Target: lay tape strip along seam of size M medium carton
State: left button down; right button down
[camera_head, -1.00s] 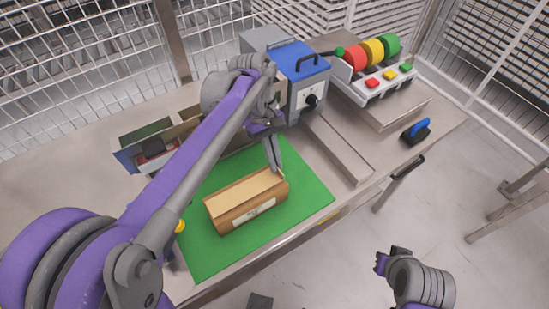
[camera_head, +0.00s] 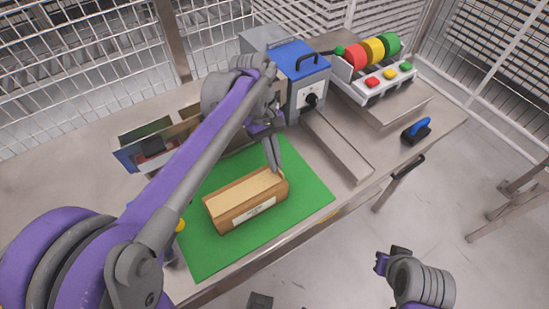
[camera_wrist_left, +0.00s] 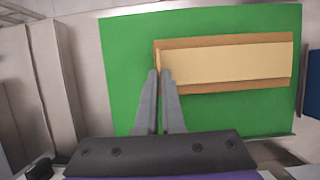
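A brown carton (camera_head: 236,215) with a white label on its near side lies on a green mat (camera_head: 215,255). A pale tan band runs along its top; I cannot tell whether this is tape. My left gripper (camera_head: 272,150) comes down at the carton's far right end. In the left wrist view its fingertips (camera_wrist_left: 159,72) lie at the left end of the carton (camera_wrist_left: 225,88), very close together with only a thin gap. Anything thin between them is not visible. My right gripper (camera_head: 390,260) is low at the right, off the table, and its fingers are unclear.
A grey machine with a blue top (camera_head: 300,65) stands behind. A rack of red, yellow and green rolls (camera_head: 372,52) with coloured buttons is at the back right. A blue-handled tool (camera_head: 416,130) lies near the right edge. Open bins (camera_head: 150,150) stand left, partly behind my arm.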

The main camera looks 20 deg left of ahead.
pick_arm(q)
jog(key=shift+f, duration=0.15)
pick_arm(e)
jog(key=shift+f, duration=0.1)
dwell(0.3)
pick_arm(q)
jog(key=c, duration=1)
grip_release()
jog(key=shift+o, duration=0.2)
jog(key=o, duration=0.7)
notch_tip(320, 180, up, 8)
jog(key=p, duration=0.4)
pick_arm(e)
notch_tip(320, 180, up, 6)
jog(key=w, duration=0.2)
jog(key=shift+t, duration=0.3)
